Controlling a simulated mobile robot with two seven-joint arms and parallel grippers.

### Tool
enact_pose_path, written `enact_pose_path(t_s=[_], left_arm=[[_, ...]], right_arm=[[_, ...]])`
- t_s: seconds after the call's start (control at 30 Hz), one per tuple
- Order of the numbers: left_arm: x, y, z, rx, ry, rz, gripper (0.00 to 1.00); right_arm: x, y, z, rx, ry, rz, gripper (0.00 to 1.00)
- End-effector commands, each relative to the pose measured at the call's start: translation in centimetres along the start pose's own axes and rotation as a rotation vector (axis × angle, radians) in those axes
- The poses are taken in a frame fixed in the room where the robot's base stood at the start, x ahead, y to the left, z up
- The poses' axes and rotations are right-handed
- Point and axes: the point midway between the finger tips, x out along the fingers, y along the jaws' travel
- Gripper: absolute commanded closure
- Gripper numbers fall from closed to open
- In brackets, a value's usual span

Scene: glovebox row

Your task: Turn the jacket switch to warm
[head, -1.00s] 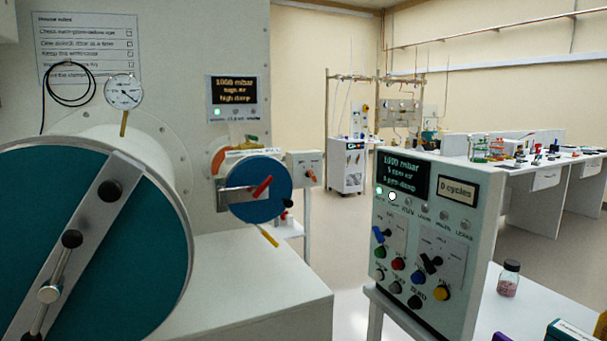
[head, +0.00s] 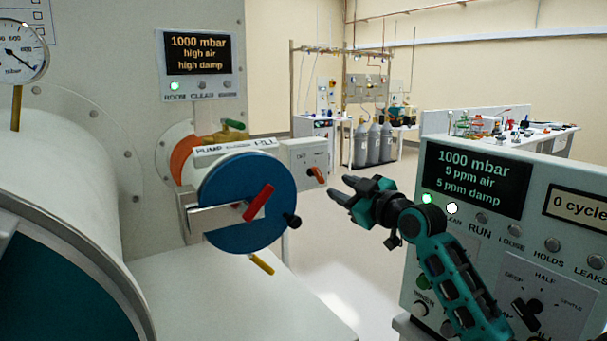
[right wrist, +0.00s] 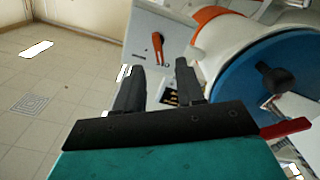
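The lever (right wrist: 158,46) also shows in the right wrist view, beyond my fingertips. My right gripper (head: 338,188) is open and empty, just right of and a little below the lever, apart from it. In the right wrist view its two fingers (right wrist: 158,72) are spread. My left gripper is out of view.
A control panel (head: 484,194) with screens, lamps and knobs stands right, behind my right arm. The blue door carries a red handle (head: 258,203) and a black knob (head: 292,220). A white bench top (head: 225,300) lies below. The floor between bench and panel is clear.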

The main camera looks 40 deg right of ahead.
Motion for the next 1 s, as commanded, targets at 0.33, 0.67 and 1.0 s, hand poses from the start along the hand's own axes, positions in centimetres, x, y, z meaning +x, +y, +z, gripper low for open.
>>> enact_pose_path(t_s=[0.33,0.67,1.0], left_arm=[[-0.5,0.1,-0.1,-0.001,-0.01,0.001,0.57],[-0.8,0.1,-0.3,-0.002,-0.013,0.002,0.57],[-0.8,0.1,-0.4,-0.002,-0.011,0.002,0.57]], right_arm=[[3.4,0.4,-0.4,0.004,0.005,0.004,0.62],[7.0,0.4,-0.3,0.002,0.005,0.003,0.62],[7.5,0.3,-0.2,-0.001,0.004,0.002,0.62]])
